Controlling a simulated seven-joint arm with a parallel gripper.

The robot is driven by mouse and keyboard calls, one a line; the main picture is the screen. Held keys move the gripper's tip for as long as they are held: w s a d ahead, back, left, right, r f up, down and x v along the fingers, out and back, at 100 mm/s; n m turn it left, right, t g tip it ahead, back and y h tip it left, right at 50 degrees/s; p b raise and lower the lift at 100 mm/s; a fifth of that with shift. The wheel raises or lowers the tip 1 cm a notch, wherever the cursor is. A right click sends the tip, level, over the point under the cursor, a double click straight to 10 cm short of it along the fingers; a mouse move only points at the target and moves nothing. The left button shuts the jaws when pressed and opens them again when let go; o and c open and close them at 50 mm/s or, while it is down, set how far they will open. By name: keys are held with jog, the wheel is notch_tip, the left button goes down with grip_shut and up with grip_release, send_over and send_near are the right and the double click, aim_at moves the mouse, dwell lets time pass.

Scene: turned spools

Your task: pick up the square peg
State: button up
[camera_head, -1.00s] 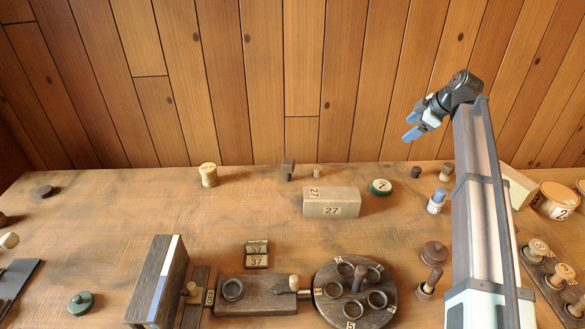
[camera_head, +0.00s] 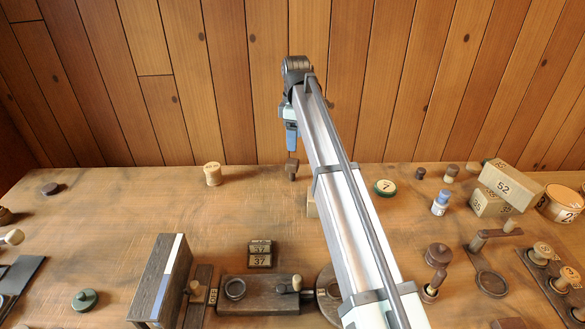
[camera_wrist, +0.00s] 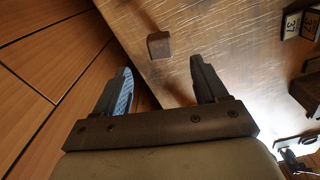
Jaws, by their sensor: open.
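The square peg (camera_head: 292,166) is a dark brown, square-topped block standing near the back edge of the table. It also shows in the wrist view (camera_wrist: 159,45), ahead of the fingertips and roughly midway between them. My gripper (camera_head: 292,147) points down just above the peg in the head view. In the wrist view my gripper (camera_wrist: 160,70) has its two fingers spread wide with nothing between them. Whether a fingertip touches the peg cannot be told from the head view.
A pale spool (camera_head: 213,174) stands to the left, and a green round piece (camera_head: 385,188) marked 7 lies to the right. My arm mostly hides the pale block (camera_head: 312,206) marked 27 earlier. Stacked blocks (camera_head: 503,186) stand at right. The table's left back is fairly clear.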

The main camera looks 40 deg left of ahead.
aim_at(292, 170)
jog(key=shift+s+a+f, duration=0.2)
jog(key=shift+s+f, duration=0.05)
jog(key=shift+s, duration=0.05)
notch_tip(292, 170, down, 7)
jog(key=shift+f, duration=0.1)
jog(key=shift+w+a+f, duration=0.1)
jog(key=shift+f, duration=1.45)
jog(key=shift+w+a+f, duration=0.1)
jog(key=shift+f, duration=1.45)
jog(key=c, duration=1)
jog(key=shift+c, duration=0.2)
jog(key=shift+r, duration=0.15)
